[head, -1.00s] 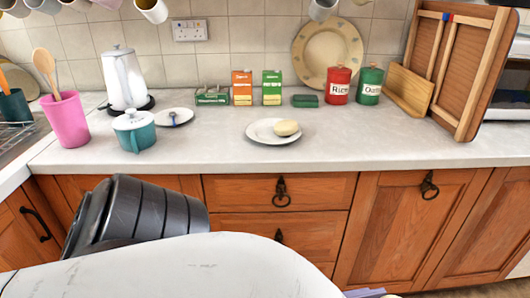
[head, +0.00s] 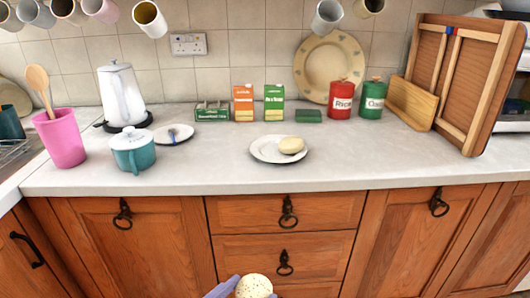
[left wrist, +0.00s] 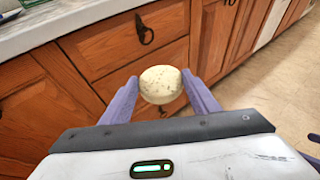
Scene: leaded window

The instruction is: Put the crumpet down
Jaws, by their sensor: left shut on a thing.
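A pale, round, speckled crumpet (head: 253,287) shows at the bottom edge of the head view, in front of the drawers. My left gripper (left wrist: 160,78) is shut on the crumpet (left wrist: 161,86), with a purple finger on each side of it, as the left wrist view shows. It holds the crumpet in the air, below the worktop. A white plate (head: 264,152) lies on the worktop with another pale, rounded piece (head: 291,145) on its right part. My right gripper is in neither view.
The worktop (head: 215,172) is clear in front of the plate and to its right. A teal lidded pot (head: 134,153), a pink utensil cup (head: 60,143) and a white kettle (head: 121,96) stand left. Cartons and canisters line the back. Mugs hang above.

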